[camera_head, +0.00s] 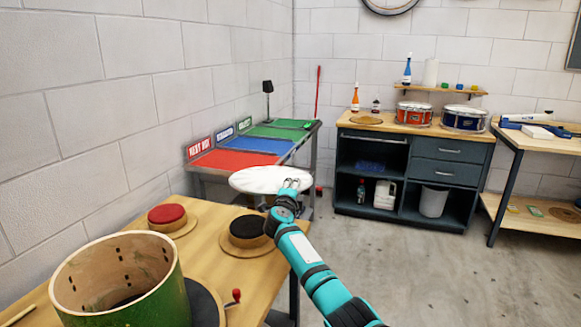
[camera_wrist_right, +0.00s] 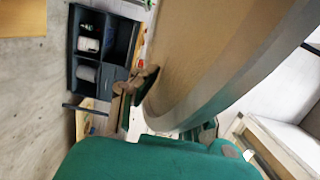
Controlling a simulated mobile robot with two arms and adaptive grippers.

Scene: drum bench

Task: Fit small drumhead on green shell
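The green shell (camera_head: 165,307) stands upright on the wooden bench at the lower left of the head view. Its top is open and its tan inner wall shows; its lower part is cut off by the frame. A round white drumhead (camera_head: 258,180) is held roughly flat in the air beyond the bench's far right edge. My right gripper (camera_head: 292,184) is shut on the drumhead's right rim. In the right wrist view the drumhead (camera_wrist_right: 215,45) fills the upper middle as a tan face with a grey rim. The left gripper is not in view.
The bench (camera_head: 205,262) also holds a red round pad (camera_head: 166,214), a black round pad (camera_head: 247,228) and a small red-knobbed tool (camera_head: 236,296). A table with coloured mats (camera_head: 243,146) stands behind. A dark cabinet (camera_head: 410,170) with two drums is at the back. The floor at right is clear.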

